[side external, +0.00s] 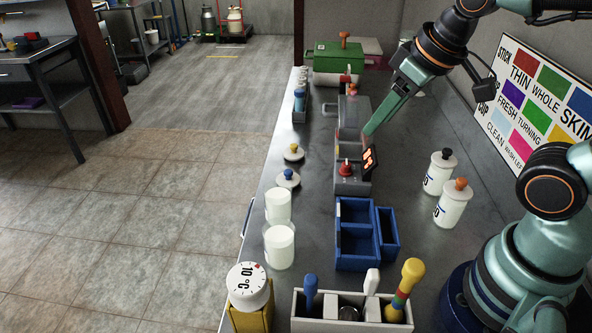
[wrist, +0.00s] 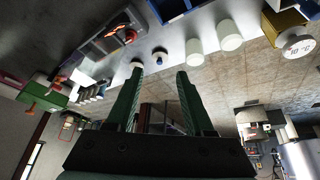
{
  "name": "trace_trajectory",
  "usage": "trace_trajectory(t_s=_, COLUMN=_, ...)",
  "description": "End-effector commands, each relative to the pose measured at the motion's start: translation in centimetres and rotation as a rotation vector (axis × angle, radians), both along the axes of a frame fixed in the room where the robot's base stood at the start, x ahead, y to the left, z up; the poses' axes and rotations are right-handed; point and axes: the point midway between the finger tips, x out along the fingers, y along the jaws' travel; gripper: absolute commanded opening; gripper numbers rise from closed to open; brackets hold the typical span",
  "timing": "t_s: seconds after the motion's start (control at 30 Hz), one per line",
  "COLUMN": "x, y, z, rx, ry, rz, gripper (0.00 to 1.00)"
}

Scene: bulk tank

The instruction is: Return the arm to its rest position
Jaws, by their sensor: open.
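My gripper (side external: 372,130) hangs over the counter at the upper middle of the side view, above and beside a grey device with a red knob (side external: 346,170) and a small lit display (side external: 369,160). In the wrist view my gripper (wrist: 158,75) shows two green fingers spread apart with nothing between them. Whether a fingertip touches the device cannot be told from the side view. The grey counter (side external: 320,110) runs along the wall under the arm.
Two labelled white bottles (side external: 452,205) stand right of the device. Blue bins (side external: 357,240), white containers (side external: 279,247), a dial thermometer (side external: 248,285) and a tool caddy (side external: 345,322) stand nearer. A green box (side external: 338,62) is at the far end. A colour chart (side external: 535,100) leans at the right.

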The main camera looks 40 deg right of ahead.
Motion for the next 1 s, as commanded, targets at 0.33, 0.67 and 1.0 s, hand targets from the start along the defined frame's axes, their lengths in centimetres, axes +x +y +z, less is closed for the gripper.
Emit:
trace_trajectory(t_s=0.33, x=-0.2, y=-2.3, z=0.1, rx=0.036, ry=-0.042, rz=-0.148, gripper=0.53)
trace_trajectory(t_s=0.67, x=-0.2, y=-2.2, z=0.1, rx=0.035, ry=-0.041, rz=-0.144, gripper=0.53)
trace_trajectory(t_s=1.0, x=-0.2, y=-2.2, z=0.1, rx=0.035, ry=-0.040, rz=-0.144, gripper=0.53)
